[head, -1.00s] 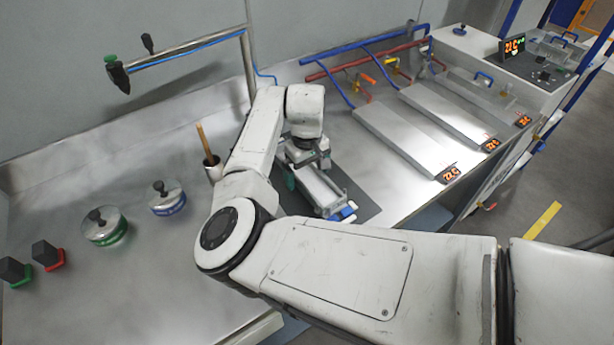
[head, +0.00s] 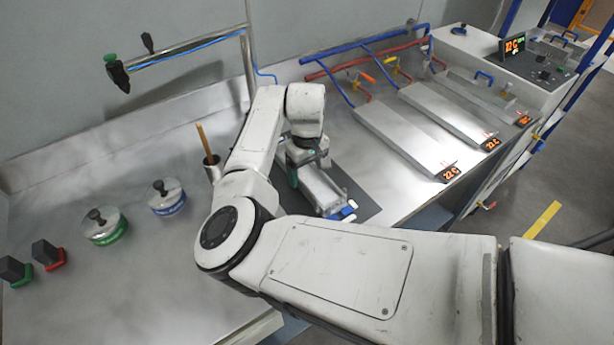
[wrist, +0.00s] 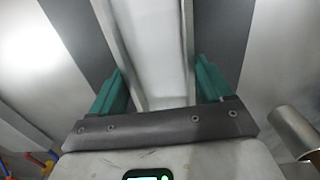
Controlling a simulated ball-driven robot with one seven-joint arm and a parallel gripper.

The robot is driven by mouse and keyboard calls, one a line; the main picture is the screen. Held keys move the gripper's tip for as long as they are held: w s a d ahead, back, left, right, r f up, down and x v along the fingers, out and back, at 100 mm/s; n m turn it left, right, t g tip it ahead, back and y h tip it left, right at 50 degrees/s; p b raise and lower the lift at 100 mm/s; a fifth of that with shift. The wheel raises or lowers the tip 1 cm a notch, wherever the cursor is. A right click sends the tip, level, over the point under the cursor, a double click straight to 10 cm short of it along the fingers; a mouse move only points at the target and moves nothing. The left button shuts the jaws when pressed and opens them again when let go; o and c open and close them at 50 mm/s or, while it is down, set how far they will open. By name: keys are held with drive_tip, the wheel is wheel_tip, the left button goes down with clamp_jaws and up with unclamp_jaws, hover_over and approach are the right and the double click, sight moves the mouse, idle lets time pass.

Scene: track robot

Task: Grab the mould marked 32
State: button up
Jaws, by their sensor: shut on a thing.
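The mould is a long light metal tray (head: 320,194) lying on the dark mat, with a blue and white fitting (head: 347,213) at its near end. I cannot read a number on it. My gripper (head: 304,176) is down at its far end. In the wrist view the mould (wrist: 155,50) runs up the middle, between the two green fingers of my gripper (wrist: 166,85), which are shut on its sides. Part of the mould is hidden behind my gripper and arm in the head view.
The dark mat (head: 357,194) lies on the metal bench. Several sloped metal plates (head: 405,138) with orange displays stand to the right. A cup with a wooden stick (head: 213,170) stands left of my arm. Round lidded pots (head: 167,202) and stamps stand further left.

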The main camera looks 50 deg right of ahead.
drive_tip(key=shift+r, duration=0.1)
drive_tip(key=shift+c, duration=0.7)
